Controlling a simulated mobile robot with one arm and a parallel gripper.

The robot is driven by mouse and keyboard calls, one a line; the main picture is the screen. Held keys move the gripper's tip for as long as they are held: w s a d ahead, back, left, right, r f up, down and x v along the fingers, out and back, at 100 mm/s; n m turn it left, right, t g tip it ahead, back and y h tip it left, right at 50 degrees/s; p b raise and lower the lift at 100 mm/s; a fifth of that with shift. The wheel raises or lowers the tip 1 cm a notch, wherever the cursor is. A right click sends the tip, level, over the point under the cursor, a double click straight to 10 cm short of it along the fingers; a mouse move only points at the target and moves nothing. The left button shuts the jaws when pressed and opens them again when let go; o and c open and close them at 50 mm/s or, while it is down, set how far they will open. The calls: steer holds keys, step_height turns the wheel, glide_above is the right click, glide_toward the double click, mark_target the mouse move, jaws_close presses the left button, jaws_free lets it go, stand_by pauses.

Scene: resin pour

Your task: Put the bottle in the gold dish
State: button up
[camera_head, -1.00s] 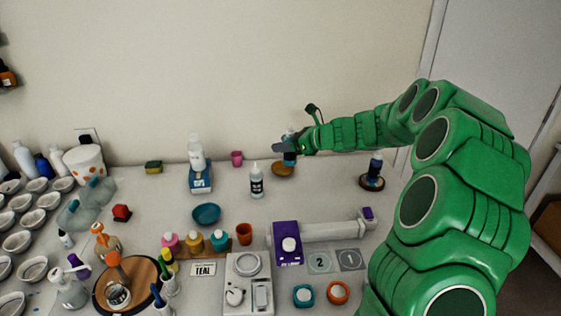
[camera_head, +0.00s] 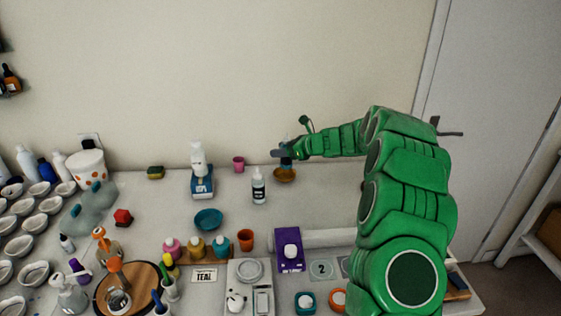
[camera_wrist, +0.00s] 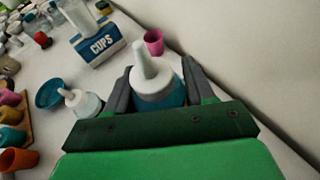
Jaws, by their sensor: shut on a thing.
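My gripper (camera_head: 284,153) is shut on a bottle with a blue-teal body and a white nozzle cap (camera_wrist: 154,82). In the wrist view the bottle stands between the two dark fingers (camera_wrist: 158,72). In the head view only a small blue part of the bottle (camera_head: 286,162) shows below the gripper. The gold dish (camera_head: 285,176) lies right below the bottle, near the wall. I cannot tell whether the bottle's base touches the dish. The dish is hidden in the wrist view.
A clear white-capped bottle (camera_head: 259,188) stands left of the dish. A pink cup (camera_head: 238,164) and a cup box (camera_wrist: 95,38) stand farther left. A teal dish (camera_head: 208,219), orange cup (camera_head: 245,239) and purple device (camera_head: 289,252) are nearer. The table right of the dish is clear.

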steer(key=shift+w+a+f, duration=0.1)
steer(key=shift+w+f, duration=0.4)
steer(key=shift+f, duration=0.6)
steer(key=shift+w+d+f, duration=0.1)
steer(key=shift+w+f, duration=0.4)
steer(key=shift+f, duration=0.6)
steer(key=shift+w+a+f, duration=0.1)
steer(key=shift+w+f, duration=0.4)
steer(key=shift+f, duration=0.6)
steer(key=shift+f, duration=0.1)
steer(key=o, duration=1.2)
